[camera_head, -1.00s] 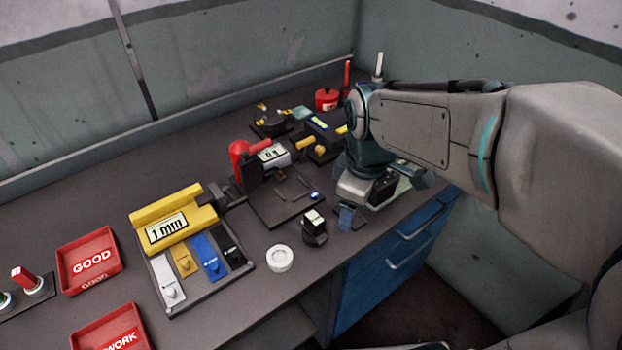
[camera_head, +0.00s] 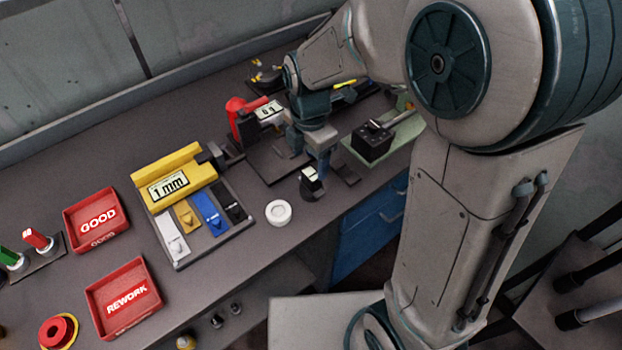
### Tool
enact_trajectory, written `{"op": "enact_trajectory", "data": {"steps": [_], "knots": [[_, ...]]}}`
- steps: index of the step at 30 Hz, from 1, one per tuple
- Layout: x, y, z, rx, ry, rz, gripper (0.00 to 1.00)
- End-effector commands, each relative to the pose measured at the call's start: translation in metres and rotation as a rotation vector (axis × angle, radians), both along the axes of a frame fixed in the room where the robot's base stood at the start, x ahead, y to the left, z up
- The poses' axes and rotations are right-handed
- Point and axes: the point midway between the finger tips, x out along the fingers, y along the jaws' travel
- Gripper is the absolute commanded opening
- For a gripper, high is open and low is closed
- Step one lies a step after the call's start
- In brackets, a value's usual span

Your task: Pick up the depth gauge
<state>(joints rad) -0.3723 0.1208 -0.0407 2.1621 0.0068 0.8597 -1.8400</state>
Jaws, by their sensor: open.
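No item is plainly marked as the depth gauge, so I cannot tell for certain which one it is. A small upright black device with a pale top face (camera_head: 311,181) stands near the bench's front edge. My gripper (camera_head: 315,158) points down just behind it, over the right side of a dark fixture plate (camera_head: 266,168). The gripper is open; its fingers are small and partly hidden by its own body. I see nothing held. A red-handled device with a white display (camera_head: 268,111) stands behind and left of the gripper.
A black box (camera_head: 371,141) sits on a green mat (camera_head: 400,151) to the right. Red GOOD (camera_head: 75,218) and REWORK (camera_head: 98,296) bins are left.

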Motion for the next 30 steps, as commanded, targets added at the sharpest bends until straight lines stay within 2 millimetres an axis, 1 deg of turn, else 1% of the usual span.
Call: {"op": "enact_trajectory", "data": {"steps": [1,3,10,18,22,28,29,30], "knots": [[0.0,0.0,-0.008,-0.001,0.003,0.0,0.67],[0.0,0.0,-0.015,0.0,0.002,-0.001,0.67],[0.001,-0.001,-0.03,-0.001,0.003,-0.001,0.67],[0.003,-0.003,-0.066,0.0,0.002,-0.001,0.67],[0.003,-0.003,-0.073,-0.001,0.001,-0.001,0.67],[0.003,-0.003,-0.074,0.0,-0.001,-0.001,0.67],[0.003,-0.003,-0.074,0.0,-0.001,-0.001,0.65],[0.003,-0.003,-0.074,0.0,-0.001,-0.001,0.53]]}}
